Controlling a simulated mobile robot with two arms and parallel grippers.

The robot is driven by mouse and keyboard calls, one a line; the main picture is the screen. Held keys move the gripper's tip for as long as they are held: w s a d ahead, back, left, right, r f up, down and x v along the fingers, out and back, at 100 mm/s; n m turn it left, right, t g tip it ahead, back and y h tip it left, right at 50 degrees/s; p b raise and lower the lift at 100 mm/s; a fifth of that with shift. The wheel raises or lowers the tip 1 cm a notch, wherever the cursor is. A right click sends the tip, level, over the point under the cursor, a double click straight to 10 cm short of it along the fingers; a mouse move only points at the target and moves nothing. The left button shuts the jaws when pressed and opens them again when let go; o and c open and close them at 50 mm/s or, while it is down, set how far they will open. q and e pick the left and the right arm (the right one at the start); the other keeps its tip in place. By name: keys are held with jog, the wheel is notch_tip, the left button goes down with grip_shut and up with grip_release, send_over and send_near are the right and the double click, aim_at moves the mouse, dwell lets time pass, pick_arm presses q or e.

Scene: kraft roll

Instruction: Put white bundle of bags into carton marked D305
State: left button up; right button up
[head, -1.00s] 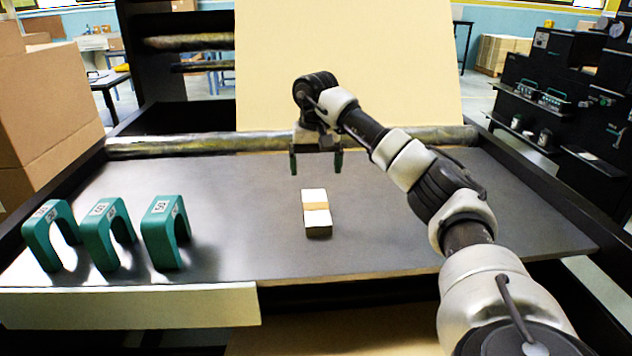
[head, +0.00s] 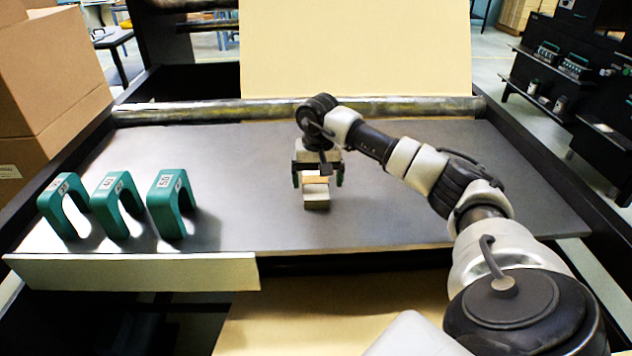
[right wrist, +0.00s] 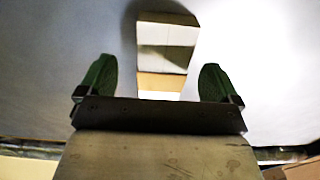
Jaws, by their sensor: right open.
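The white bundle of bags (head: 317,194), with a tan band round its middle, lies on the dark tabletop (head: 400,215). My right gripper (head: 318,180) is open above it, one finger to each side, partly hiding its far end. In the right wrist view the bundle (right wrist: 165,45) shows beyond and between the green fingertips (right wrist: 156,80), with a gap on both sides. I cannot tell whether the fingertips reach down to it. No D305 mark is readable. My left gripper is not in view.
Three green arch-shaped blocks (head: 172,205) with number labels stand on the left of the tabletop. A roller (head: 220,112) runs along the back edge, with a tall cream sheet (head: 355,50) behind it. Brown cardboard boxes (head: 50,75) are stacked at far left; one label is too small to read.

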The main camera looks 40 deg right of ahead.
aim_at(316, 187)
jog(key=shift+w+a+f+p, duration=0.1)
jog(key=shift+w+f+p, duration=0.05)
jog(key=shift+f, duration=0.5)
jog(key=shift+w+a+f+p, duration=0.1)
jog(key=shift+f+p, duration=0.05)
jog(key=shift+f, duration=0.85)
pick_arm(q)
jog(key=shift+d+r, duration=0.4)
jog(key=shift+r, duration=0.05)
pick_arm(e)
jog(key=shift+d+f, duration=0.1)
jog(key=c, duration=1.1)
jog(key=shift+c, duration=0.2)
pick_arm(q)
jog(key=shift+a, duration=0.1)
